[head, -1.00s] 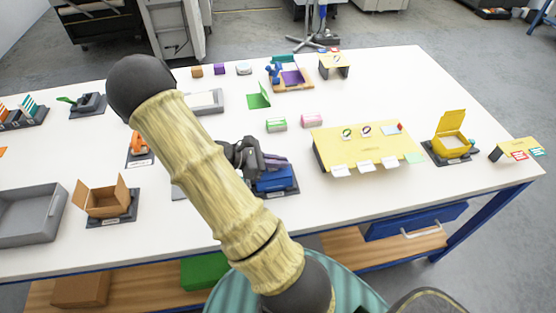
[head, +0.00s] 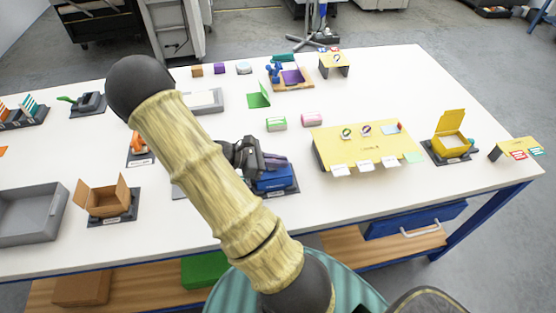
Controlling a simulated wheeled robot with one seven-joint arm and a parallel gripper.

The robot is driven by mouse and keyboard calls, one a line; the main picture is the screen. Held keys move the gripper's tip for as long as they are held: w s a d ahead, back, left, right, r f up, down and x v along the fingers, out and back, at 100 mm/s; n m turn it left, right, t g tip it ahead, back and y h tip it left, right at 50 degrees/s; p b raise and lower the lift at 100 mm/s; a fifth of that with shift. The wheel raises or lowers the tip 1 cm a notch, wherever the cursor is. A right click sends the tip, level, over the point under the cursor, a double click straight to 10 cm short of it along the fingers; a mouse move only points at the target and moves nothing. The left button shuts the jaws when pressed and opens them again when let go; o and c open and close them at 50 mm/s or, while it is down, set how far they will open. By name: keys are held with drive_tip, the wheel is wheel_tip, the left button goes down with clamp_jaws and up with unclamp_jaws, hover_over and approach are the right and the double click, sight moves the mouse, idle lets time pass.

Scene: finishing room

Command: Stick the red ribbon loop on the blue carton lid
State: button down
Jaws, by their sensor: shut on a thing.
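The blue carton (head: 274,182) sits on a dark base near the table's front middle. My gripper (head: 277,162) is directly over its top, with the fingers low at the lid; I cannot tell whether they touch it. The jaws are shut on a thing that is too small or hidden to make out. My arm and hand cover the carton's left side. I cannot make out the red ribbon loop for certain. A small reddish loop (head: 366,130) and a green loop (head: 347,133) stand on the yellow stand (head: 335,150) to the right.
An open yellow carton (head: 450,145) stands further right and an open brown carton (head: 106,200) at left. A grey tray (head: 30,212) lies at the far left. The front right tabletop is clear.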

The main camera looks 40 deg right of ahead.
drive_tip(key=shift+f, duration=0.5)
idle(1.1)
drive_tip(key=c, duration=1.2)
unclamp_jaws()
drive_tip(key=shift+r, duration=0.2)
wheel_tip(320, 180, up, 8)
drive_tip(key=p, duration=0.7)
drive_tip(key=shift+f, duration=0.1)
idle(0.7)
